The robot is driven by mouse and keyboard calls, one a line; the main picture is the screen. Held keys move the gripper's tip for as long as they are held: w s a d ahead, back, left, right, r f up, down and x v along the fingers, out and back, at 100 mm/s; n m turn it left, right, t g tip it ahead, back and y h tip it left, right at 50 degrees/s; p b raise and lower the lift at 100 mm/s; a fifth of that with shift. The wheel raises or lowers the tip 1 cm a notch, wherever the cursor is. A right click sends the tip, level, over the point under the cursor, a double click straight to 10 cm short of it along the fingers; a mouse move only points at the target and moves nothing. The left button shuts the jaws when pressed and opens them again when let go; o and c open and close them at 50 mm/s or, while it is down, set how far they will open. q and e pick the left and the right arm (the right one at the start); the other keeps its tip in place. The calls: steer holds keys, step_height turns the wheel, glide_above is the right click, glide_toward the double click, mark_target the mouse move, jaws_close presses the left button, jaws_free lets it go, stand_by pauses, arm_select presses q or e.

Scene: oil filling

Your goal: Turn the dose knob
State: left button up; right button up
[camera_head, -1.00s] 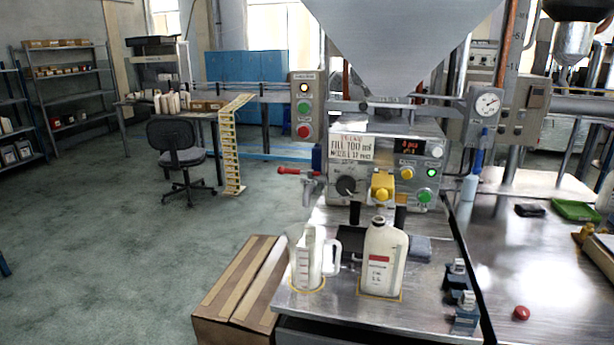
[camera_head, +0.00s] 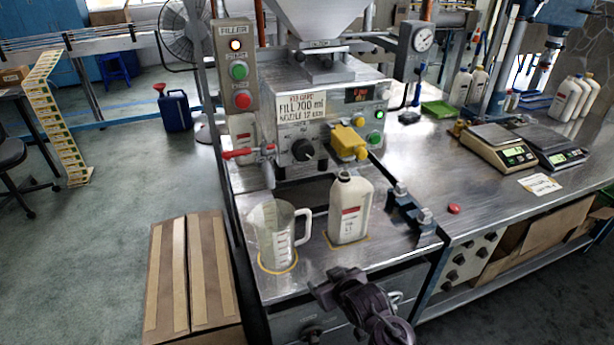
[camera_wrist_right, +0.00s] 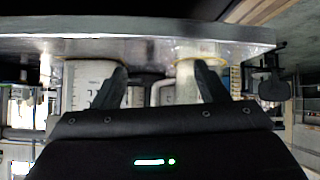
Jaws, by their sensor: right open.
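The dose knob, a black round knob (camera_head: 302,150), sits on the front panel of the filling machine (camera_head: 330,110), below a paper sign reading "FILL 700 ml" and left of a yellow part (camera_head: 348,141). My right gripper (camera_head: 336,284) is at the bottom of the head view, in front of the steel worktop's front edge. It is well below the knob and apart from it. Its jaws are open and empty in the right wrist view (camera_wrist_right: 161,75), where the knob cannot be made out. My left gripper is out of view.
A clear measuring jug (camera_head: 278,238) and a white bottle (camera_head: 349,208) stand on the worktop between my gripper and the panel. A red-handled valve (camera_head: 245,153) is left of the knob. A cardboard box (camera_head: 190,275) stands at left.

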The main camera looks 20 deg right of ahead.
step_height(320, 180, up, 11)
steer(key=w+t, duration=0.2)
steer(key=t+y+p, duration=0.1)
steer(key=t, duration=0.5)
glide_toward(305, 153)
steer(key=shift+n, duration=0.4)
steer(key=w, duration=0.2)
steer(key=w+p, duration=0.1)
steer(key=w, duration=0.2)
steer(key=w+a+p, duration=0.1)
steer(key=w, duration=0.2)
steer(key=shift+w+r, duration=0.1)
steer(key=shift+w, duration=0.1)
steer(key=c, duration=1)
